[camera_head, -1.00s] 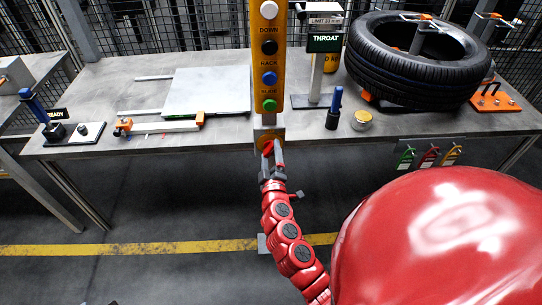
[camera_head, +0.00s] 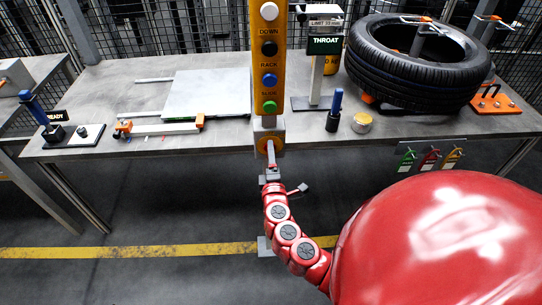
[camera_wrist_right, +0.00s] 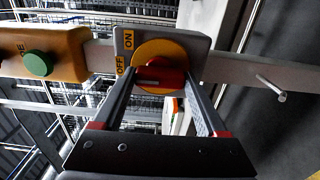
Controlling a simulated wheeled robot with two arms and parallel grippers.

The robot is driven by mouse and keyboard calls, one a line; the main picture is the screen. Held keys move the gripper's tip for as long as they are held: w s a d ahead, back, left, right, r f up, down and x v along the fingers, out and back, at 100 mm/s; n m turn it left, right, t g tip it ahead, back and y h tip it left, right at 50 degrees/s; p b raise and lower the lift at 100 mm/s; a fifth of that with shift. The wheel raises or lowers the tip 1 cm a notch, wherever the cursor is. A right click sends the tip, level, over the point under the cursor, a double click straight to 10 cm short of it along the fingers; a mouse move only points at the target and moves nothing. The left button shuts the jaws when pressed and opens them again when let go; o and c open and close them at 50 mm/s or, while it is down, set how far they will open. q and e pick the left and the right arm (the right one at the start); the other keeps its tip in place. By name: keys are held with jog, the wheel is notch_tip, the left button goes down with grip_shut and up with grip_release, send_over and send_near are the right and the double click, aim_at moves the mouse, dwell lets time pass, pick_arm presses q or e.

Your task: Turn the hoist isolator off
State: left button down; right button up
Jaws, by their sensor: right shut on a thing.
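The hoist isolator is a grey box with a yellow disc (camera_head: 269,145) and a red handle, below the yellow button column. In the right wrist view the red handle (camera_wrist_right: 160,77) sits across the yellow disc, with an ON label (camera_wrist_right: 128,40) above left and an OFF label (camera_wrist_right: 120,65) at left. My right gripper (camera_wrist_right: 160,84) is shut on the red handle, one finger on each side. In the head view this gripper (camera_head: 270,165) reaches up to the disc from below and mostly hides the handle. My left gripper is not in view.
The yellow button column (camera_head: 269,60) rises in front of the grey table (camera_head: 225,135). A tyre (camera_head: 415,62) lies at right, a white plate (camera_head: 208,92) at left. A blue-handled tool (camera_head: 335,110) and a small jar (camera_head: 361,122) stand near the front edge.

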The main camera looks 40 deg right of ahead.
dwell(0.3)
jog(key=o, duration=1.3)
jog(key=v, duration=1.7)
jog(key=shift+s+b, duration=0.25)
jog(key=shift+b, duration=0.2)
jog(key=shift+a+f, duration=0.1)
